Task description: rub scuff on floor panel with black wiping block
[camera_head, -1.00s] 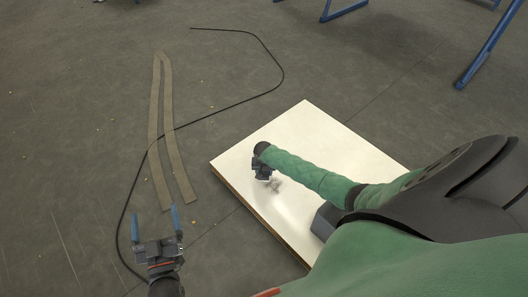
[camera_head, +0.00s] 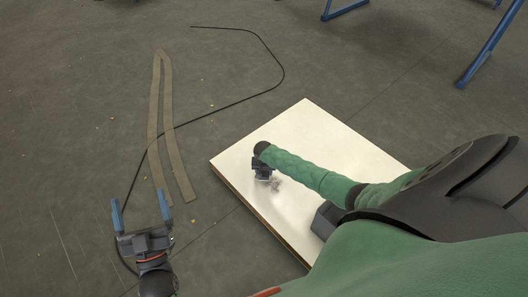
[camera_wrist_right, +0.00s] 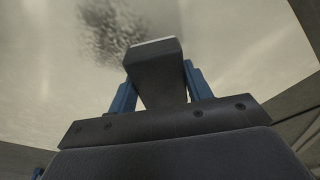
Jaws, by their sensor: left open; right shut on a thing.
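The white floor panel (camera_head: 310,125) lies on the dark floor. A grey speckled scuff (camera_head: 277,185) shows on it beside my right gripper (camera_head: 263,176). In the right wrist view the scuff (camera_wrist_right: 112,28) is a dark smudge just beyond the block. My right gripper, also in the wrist view (camera_wrist_right: 158,88), is shut on the black wiping block (camera_wrist_right: 155,72), with a blue finger on each side. Whether the block touches the panel is hard to tell. My left gripper (camera_head: 140,208) is open and empty over the floor, left of the panel.
A thin black cable (camera_head: 222,107) curves over the floor to near my left gripper. A brown strip loop (camera_head: 171,140) lies left of the panel. Blue metal legs (camera_head: 490,48) stand at the top right. Small crumbs dot the floor.

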